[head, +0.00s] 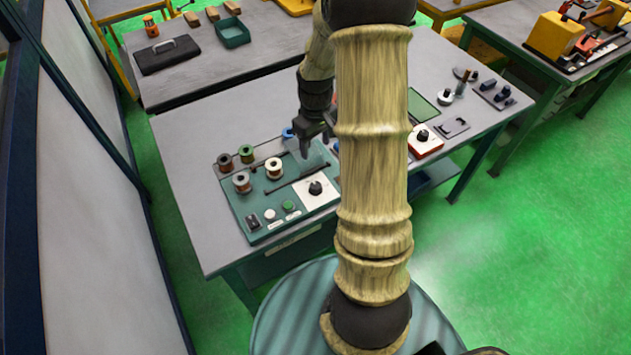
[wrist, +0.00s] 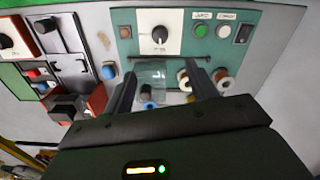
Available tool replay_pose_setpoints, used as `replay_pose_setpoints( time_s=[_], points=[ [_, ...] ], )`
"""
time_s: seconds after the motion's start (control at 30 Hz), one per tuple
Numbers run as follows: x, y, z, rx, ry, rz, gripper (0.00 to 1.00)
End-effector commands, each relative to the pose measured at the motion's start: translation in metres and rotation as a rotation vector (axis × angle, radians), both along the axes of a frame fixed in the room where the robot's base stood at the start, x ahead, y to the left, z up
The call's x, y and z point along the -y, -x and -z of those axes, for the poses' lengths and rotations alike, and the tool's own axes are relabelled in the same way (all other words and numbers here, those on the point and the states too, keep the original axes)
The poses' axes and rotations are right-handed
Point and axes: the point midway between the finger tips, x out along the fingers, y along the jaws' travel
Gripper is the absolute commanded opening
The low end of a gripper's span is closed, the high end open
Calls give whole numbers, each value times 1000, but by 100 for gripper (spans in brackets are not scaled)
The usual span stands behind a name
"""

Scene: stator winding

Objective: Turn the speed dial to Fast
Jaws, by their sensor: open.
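The speed dial is most likely the black knob (head: 316,187) on a white square plate on the green winding panel (head: 240,205). In the wrist view the knob (wrist: 160,35) is near the top, with its plate facing me; its markings are too small to read. My gripper (head: 305,148) is above the back part of the panel, behind the dial and apart from it. In the wrist view its two fingers (wrist: 165,80) are spread with nothing held between them. A clear cover (wrist: 152,74) shows between the fingers.
Several wire spools (head: 242,182) stand on the panel's left. A green button (head: 288,206), a white button (head: 269,214) and a black switch (head: 253,221) line its front. A second knob sits on a red-and-white box (head: 424,140) to the right. A dark bar lies between dial and spools.

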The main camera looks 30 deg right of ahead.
Motion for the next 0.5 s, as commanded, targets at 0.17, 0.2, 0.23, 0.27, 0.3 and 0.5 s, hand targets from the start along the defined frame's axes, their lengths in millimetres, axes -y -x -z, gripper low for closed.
replay_pose_setpoints(
  time_s=[0.17,0.2,0.23,0.27,0.3,0.5],
  points=[
    [0,0,0,0,0,1,57],
    [0,1,1,-1,0,1,57],
    [0,1,2,-1,0,1,57],
    [0,1,4,-2,0,2,57],
    [0,1,7,-3,0,2,57],
    [-1,2,31,-5,-1,2,57]
  ],
)
